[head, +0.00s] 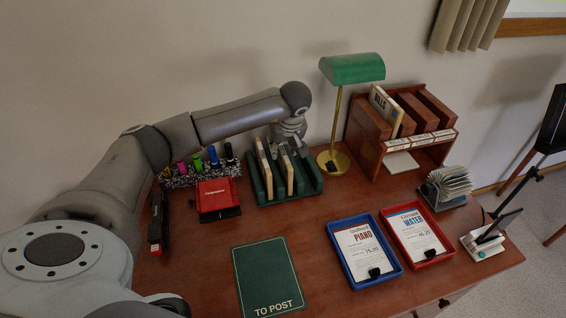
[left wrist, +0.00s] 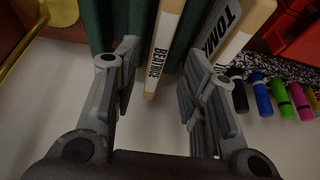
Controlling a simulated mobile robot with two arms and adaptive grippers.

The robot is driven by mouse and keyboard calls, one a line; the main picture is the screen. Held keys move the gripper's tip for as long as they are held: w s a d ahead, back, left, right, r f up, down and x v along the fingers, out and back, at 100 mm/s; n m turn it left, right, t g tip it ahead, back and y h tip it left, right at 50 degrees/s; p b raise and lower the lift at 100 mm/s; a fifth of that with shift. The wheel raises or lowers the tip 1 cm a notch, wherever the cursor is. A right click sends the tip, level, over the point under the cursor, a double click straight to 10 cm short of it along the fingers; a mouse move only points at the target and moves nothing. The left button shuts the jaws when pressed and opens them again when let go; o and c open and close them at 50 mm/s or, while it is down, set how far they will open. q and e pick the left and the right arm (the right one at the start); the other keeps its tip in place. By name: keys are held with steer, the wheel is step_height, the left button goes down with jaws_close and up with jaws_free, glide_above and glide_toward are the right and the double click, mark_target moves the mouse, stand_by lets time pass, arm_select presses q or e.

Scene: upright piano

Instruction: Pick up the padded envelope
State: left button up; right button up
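A green slotted rack (head: 310,184) on the desk holds upright tan, envelope-like items. In the left wrist view, one pale item is labelled BEATRICE (left wrist: 166,38). To its right is another with a partly covered label starting "TOM" (left wrist: 228,30). I cannot tell which one is padded. My left gripper (head: 289,134) is over the back of the rack. In the wrist view, the left gripper (left wrist: 158,100) has its fingers apart, with the BEATRICE item between and beyond them. No grip on it shows. My right gripper is not in view.
A brass lamp (head: 337,110) stands close right of the rack. A marker holder (head: 205,172) and red box (head: 217,198) are on its left. A wooden file holder (head: 366,130), blue tray (head: 338,259), red tray (head: 394,236) and green TO POST mat (head: 265,272) occupy the desk.

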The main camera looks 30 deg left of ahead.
mark_target(283, 151)
arm_select(q)
steer(key=shift+x, duration=1.8)
steer(key=shift+w, duration=0.1)
steer(key=shift+f, duration=0.2)
steer(key=shift+c, duration=0.5)
jaws_close()
